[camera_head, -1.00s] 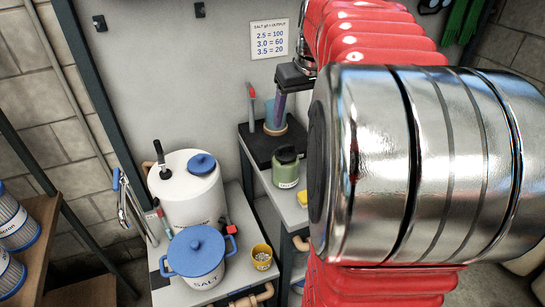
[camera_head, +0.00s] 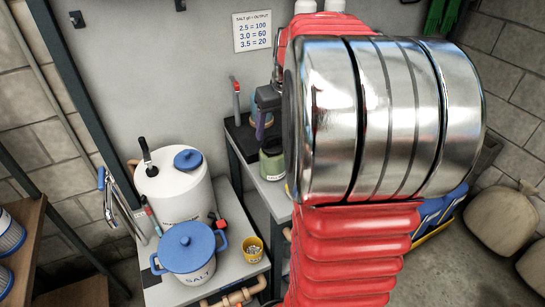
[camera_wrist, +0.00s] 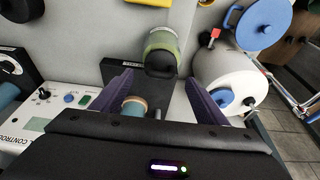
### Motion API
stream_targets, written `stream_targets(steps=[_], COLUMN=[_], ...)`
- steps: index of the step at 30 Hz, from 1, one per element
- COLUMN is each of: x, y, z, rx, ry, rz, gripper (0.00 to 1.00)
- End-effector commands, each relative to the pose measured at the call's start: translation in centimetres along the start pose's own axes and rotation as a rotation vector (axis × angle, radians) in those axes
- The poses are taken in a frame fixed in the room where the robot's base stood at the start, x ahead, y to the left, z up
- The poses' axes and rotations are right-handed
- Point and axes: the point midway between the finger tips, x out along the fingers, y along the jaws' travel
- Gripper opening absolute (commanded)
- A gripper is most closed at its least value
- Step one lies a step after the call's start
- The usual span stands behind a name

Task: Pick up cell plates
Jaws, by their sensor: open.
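My gripper (camera_wrist: 158,78) is open, with its two purple fingers apart and nothing held between them. In the wrist view a teal cylinder with a tan ring (camera_wrist: 135,107) shows between the fingers, near the left one and partly hidden by my gripper body. It stands by a black tray (camera_wrist: 124,74). I cannot make out the cell plates for certain. In the head view my gripper (camera_head: 262,128) hangs over the black tray (camera_head: 238,138), beside the green jar (camera_head: 271,163), and my arm hides much of the area.
A white tank (camera_head: 178,190), a salt pot with blue lid (camera_head: 190,250) and a yellow cup (camera_head: 253,249) stand on the lower shelf. The green jar (camera_wrist: 160,48) is just beyond the fingers in the wrist view. A control box (camera_wrist: 50,105) is at left.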

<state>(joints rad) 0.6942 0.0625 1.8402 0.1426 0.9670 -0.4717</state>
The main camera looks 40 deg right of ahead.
Motion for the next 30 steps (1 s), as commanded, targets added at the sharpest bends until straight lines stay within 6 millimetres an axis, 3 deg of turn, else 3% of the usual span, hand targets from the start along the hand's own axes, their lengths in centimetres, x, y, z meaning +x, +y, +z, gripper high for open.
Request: stream_targets(steps=[8,21,30], x=[0.2,5.0,5.1], y=[0.0,-0.1,-0.1], z=[0.0,-0.1,-0.1], rx=[0.000,-0.001,-0.001], ry=[-0.001,-0.002,0.000], rz=[0.000,-0.001,0.000], gripper=[0.67,0.67,0.67])
